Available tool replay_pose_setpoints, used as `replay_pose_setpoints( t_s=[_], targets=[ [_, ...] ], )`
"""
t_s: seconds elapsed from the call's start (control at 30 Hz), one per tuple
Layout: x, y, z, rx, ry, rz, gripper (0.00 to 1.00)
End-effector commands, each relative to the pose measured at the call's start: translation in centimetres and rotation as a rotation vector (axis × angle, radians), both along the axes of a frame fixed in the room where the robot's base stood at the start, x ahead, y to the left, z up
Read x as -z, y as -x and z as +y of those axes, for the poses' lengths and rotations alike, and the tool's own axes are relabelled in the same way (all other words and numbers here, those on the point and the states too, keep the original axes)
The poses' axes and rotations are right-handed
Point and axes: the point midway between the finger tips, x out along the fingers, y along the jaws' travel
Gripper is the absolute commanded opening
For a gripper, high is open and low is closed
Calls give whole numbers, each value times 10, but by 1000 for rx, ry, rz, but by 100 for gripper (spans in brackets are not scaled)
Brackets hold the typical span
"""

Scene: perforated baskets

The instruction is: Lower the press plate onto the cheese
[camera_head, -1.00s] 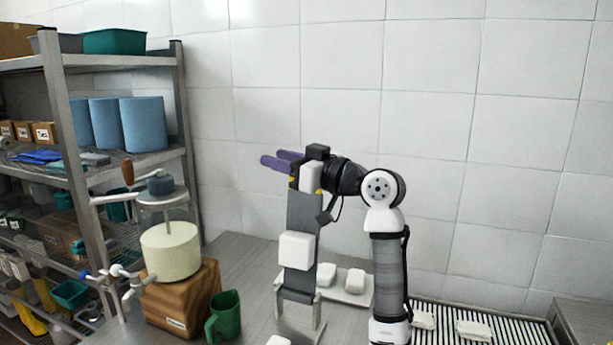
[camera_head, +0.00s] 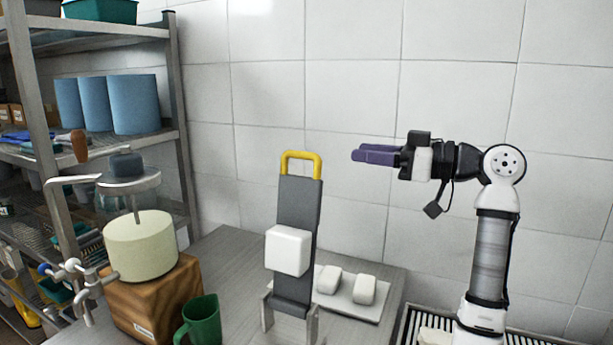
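A grey plate (camera_head: 293,205) with a yellow handle (camera_head: 301,157) at its top stands nearly upright in a metal frame. A white block (camera_head: 288,250) sits on its front face. Two small white blocks (camera_head: 363,289) lie on a white board to its right; I cannot tell if these are cheese. A cream wheel (camera_head: 140,246) sits on a wooden block at left, under a cranked disc (camera_head: 128,181) on a rod. My gripper (camera_head: 356,156) is right of the yellow handle, apart from it, with purple fingers pointing left. It holds nothing visible; its finger gap is unclear.
A green mug (camera_head: 200,322) stands on the table in front of the wooden block. A metal shelf with blue rolls (camera_head: 134,104) is at the left. A striped drain grate (camera_head: 409,325) lies at the lower right. A tiled wall closes the back.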

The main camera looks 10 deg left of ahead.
Motion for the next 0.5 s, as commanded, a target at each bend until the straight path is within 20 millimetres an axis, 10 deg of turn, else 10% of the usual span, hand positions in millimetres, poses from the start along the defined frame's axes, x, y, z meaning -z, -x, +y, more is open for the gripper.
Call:
replay_pose_setpoints(
  t_s=[0.5],
  targets=[
    [17,-7,38,-1,1,2,36]
  ],
)
